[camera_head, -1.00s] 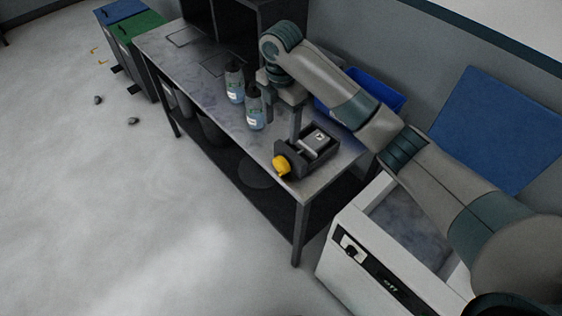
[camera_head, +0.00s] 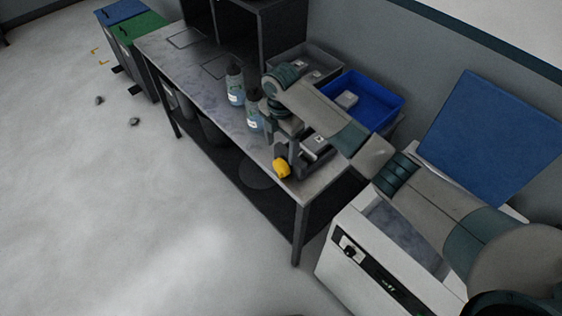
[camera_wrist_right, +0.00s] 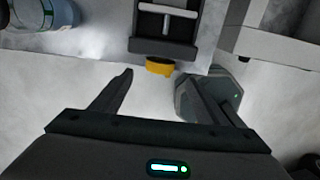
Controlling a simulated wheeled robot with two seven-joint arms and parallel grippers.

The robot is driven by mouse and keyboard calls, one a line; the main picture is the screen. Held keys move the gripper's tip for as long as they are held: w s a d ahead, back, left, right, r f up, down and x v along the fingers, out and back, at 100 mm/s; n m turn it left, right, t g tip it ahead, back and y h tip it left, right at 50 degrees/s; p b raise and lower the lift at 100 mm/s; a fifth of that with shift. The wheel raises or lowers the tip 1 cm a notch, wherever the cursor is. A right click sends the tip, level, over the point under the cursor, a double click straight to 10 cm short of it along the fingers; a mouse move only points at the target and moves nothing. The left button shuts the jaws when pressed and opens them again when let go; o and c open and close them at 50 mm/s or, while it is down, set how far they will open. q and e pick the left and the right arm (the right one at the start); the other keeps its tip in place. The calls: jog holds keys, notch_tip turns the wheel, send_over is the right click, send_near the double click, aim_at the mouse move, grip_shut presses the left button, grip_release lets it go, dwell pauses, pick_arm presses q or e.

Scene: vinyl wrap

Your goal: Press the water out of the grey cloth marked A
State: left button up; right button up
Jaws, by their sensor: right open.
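A dark press-like device (camera_head: 320,160) stands at the near right end of the workbench, with a yellow knob (camera_head: 282,168) on its front. A small grey block with a light label (camera_head: 315,144) sits in it; I cannot read the label, so I cannot tell whether it is cloth A. My right gripper (camera_head: 287,152) is at the device, pointing down and partly covering it. In the right wrist view its fingers (camera_wrist_right: 157,76) are apart and empty, with the yellow knob (camera_wrist_right: 160,66) just beyond the tips. My left gripper is not in view.
Two labelled bottles (camera_head: 235,86) stand on the workbench (camera_head: 190,70) left of my right gripper. Behind are a grey tray (camera_head: 285,58) and a blue bin (camera_head: 372,92), both with grey pieces inside. A white machine (camera_head: 385,270) with an open blue lid stands at the right.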

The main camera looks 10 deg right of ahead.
aim_at(281, 162)
notch_tip(281, 162, down, 9)
jog(key=shift+f+p, duration=0.1)
jog(key=shift+p, duration=0.9)
jog(key=shift+c, duration=0.4)
jog(key=c, duration=1)
